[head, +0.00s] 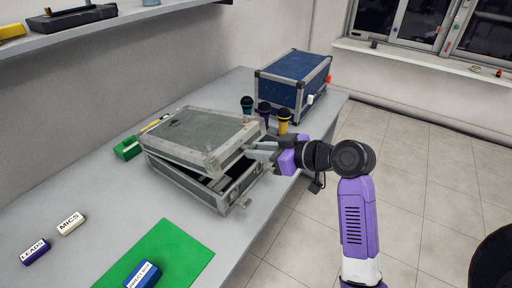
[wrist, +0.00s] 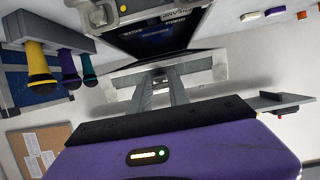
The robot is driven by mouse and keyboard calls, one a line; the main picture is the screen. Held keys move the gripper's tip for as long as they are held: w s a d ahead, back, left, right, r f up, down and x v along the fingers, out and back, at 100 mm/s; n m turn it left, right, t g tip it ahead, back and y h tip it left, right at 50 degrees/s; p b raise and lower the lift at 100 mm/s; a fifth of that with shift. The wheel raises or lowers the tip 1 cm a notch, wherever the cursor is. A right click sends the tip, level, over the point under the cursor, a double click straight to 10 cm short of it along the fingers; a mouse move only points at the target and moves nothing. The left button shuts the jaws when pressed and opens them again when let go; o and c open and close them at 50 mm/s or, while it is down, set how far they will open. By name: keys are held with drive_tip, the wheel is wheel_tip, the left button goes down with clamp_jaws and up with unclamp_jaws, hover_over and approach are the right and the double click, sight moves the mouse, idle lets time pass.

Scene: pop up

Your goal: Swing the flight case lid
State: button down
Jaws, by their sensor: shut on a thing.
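The grey flight case (head: 195,182) stands on the bench with its metal-edged lid (head: 200,130) partly raised. A dark gap shows between lid and base on the right side. My gripper (head: 258,152) reaches in from the right and is shut on the lid at its right edge. In the wrist view my gripper's fingers (wrist: 158,82) meet the pale lid edge (wrist: 208,64). The case's dark interior, with small labels, shows beyond it. The exact finger contact is partly hidden by the lid edge.
A blue case (head: 292,80) stands at the bench's far end. Several microphones (head: 265,113) stand close behind the lid. A green mat (head: 165,250) with a blue block lies nearer. A shelf (head: 100,28) overhangs the left.

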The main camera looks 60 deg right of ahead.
drive_tip(key=shift+s+f+b, duration=0.3)
drive_tip(key=shift+f+b, duration=0.2)
drive_tip(key=shift+f, duration=0.35)
drive_tip(key=shift+s+f+b, duration=0.3)
drive_tip(key=shift+f+b, duration=0.2)
drive_tip(key=shift+f, duration=0.35)
drive_tip(key=shift+s+f+b, duration=0.2)
drive_tip(key=shift+f+b, duration=0.75)
drive_tip(key=shift+f, duration=0.3)
drive_tip(key=shift+s+f+b, duration=0.2)
drive_tip(key=shift+f+b, duration=0.7)
drive_tip(key=shift+f, duration=0.3)
drive_tip(key=c, duration=1.2)
unclamp_jaws()
drive_tip(key=shift+r, duration=0.25)
drive_tip(key=shift+o, duration=0.2)
drive_tip(key=p+v, duration=0.1)
drive_tip(key=v, duration=0.6)
drive_tip(key=shift+s+r, duration=0.2)
drive_tip(key=shift+s, duration=0.1)
